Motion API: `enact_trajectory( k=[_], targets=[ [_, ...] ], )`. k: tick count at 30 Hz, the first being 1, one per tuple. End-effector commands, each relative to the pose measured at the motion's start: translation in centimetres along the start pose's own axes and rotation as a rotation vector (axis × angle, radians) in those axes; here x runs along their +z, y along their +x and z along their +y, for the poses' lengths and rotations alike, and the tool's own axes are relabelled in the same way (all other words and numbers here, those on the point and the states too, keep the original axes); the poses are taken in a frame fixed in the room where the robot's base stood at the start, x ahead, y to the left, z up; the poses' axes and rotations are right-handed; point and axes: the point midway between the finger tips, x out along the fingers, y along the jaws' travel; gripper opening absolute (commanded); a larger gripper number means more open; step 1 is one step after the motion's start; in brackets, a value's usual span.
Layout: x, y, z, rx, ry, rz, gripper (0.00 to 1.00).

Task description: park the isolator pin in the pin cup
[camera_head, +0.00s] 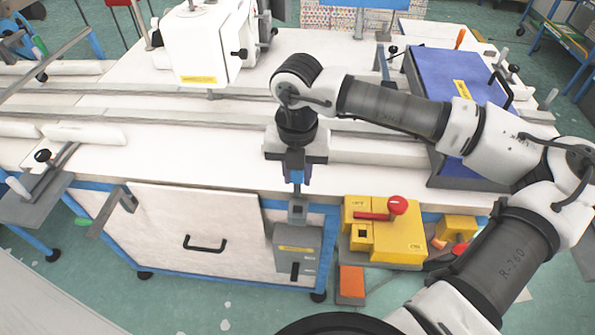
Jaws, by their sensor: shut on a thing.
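My gripper (295,176) points down at the table's front edge, in the middle of the view. It is shut on a small, dark, narrow thing, taken to be the isolator pin; the fingers hide most of it. Just below the fingers is a small grey square holder with a dark opening (298,210), which looks like the pin cup. It sits above a grey box with a yellow label (297,250) on the table's front. The held thing's lower end is close above the holder; I cannot tell whether they touch.
A yellow box with a red-knobbed lever (412,240) and a square opening is right of the grey box. An orange block (351,282) is below it.

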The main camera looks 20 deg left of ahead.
Motion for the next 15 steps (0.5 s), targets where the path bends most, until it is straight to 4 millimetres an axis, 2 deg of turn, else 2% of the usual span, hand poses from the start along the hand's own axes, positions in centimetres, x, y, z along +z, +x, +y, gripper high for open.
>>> enact_trajectory(
  k=[6,15],
  targets=[
    [0.0,0.3,0.0,-0.001,0.001,-0.003,0.00],
    [0.0,3.0,0.0,-0.001,0.001,-0.001,0.00]
  ],
)
